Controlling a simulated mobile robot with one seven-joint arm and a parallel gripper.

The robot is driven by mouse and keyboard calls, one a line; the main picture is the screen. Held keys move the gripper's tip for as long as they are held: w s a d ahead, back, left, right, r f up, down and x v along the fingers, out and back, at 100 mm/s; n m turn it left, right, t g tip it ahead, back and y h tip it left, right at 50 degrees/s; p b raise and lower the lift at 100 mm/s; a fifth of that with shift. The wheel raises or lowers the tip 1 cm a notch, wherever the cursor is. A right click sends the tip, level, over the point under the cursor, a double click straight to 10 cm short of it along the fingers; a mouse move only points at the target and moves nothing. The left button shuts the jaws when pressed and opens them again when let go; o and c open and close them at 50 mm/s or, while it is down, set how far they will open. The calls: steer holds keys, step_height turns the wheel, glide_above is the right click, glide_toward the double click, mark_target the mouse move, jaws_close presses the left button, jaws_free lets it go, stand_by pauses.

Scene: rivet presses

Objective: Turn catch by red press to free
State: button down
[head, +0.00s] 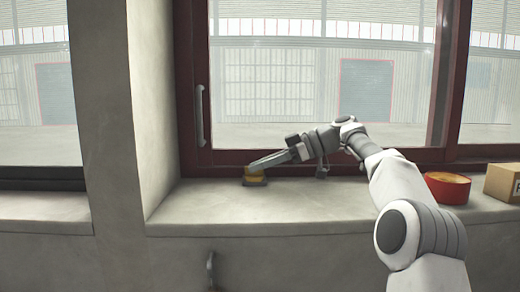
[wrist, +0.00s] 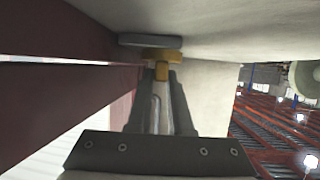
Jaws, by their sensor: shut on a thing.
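The catch (head: 254,179) is a small yellow piece on a grey base on the stone sill, close to the dark red window frame (head: 192,90). In the wrist view the yellow catch (wrist: 162,55) shows as a T-shaped handle in front of a grey round base plate (wrist: 150,41). My gripper (head: 256,168) reaches in from the right, low over the sill. In the wrist view the gripper's fingertips (wrist: 162,76) are closed around the stem of the catch. The fingers hide part of the stem. I see no press as such, only the red frame.
A red round container (head: 447,187) and a cardboard box (head: 502,182) stand on the sill at the right. A grey handle (head: 199,115) is on the left of the window frame. A concrete pillar (head: 105,100) bounds the sill at left. The sill between catch and container is clear.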

steer(key=shift+w+f+n+g+p, duration=0.15)
steer(key=shift+n+g+p, duration=0.5)
steer(key=shift+p, duration=0.45)
steer(key=c, duration=0.8)
jaws_free()
steer(key=shift+c, duration=0.2)
